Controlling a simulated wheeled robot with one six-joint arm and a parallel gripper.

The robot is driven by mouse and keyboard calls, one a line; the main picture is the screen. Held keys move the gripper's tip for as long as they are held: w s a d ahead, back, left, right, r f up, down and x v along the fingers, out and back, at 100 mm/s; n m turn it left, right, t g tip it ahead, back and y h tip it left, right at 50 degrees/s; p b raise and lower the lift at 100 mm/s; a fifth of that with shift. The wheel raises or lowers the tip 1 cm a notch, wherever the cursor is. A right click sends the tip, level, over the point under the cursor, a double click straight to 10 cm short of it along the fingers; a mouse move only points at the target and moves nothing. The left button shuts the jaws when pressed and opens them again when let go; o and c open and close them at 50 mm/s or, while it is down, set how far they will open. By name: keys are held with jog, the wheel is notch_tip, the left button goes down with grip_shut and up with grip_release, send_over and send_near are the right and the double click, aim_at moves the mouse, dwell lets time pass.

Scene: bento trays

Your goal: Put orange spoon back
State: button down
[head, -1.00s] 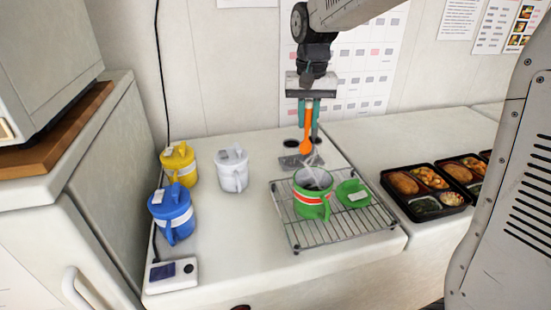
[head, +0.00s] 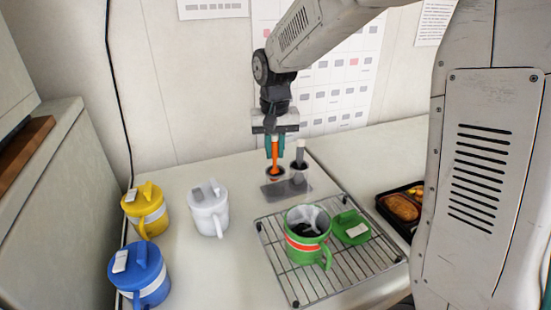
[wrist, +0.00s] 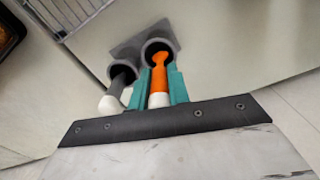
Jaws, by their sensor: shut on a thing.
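My gripper (head: 275,148) is shut on the orange spoon (head: 275,157), which hangs upright with its bowl end down. The spoon's lower end is at the mouth of the left cup of a grey two-cup holder (head: 273,192). In the wrist view the spoon (wrist: 160,62) lies within that cup's round rim, between my teal fingers (wrist: 160,88). How deep it sits is hard to tell. A grey spoon (head: 299,152) with a pale handle stands in the holder's other cup, close beside my gripper.
A green mug (head: 307,245) and green lid (head: 349,228) are on a wire rack (head: 282,272) in front of the holder. White (head: 208,210), yellow (head: 146,212) and blue (head: 141,278) lidded mugs stand left. A bento tray (head: 397,207) is at right.

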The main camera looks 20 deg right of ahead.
aim_at(275, 159)
jog(key=shift+d+f, duration=0.1)
jog(key=shift+f, duration=1.35)
jog(key=shift+f, duration=0.1)
jog(key=c, duration=1.3)
grip_release()
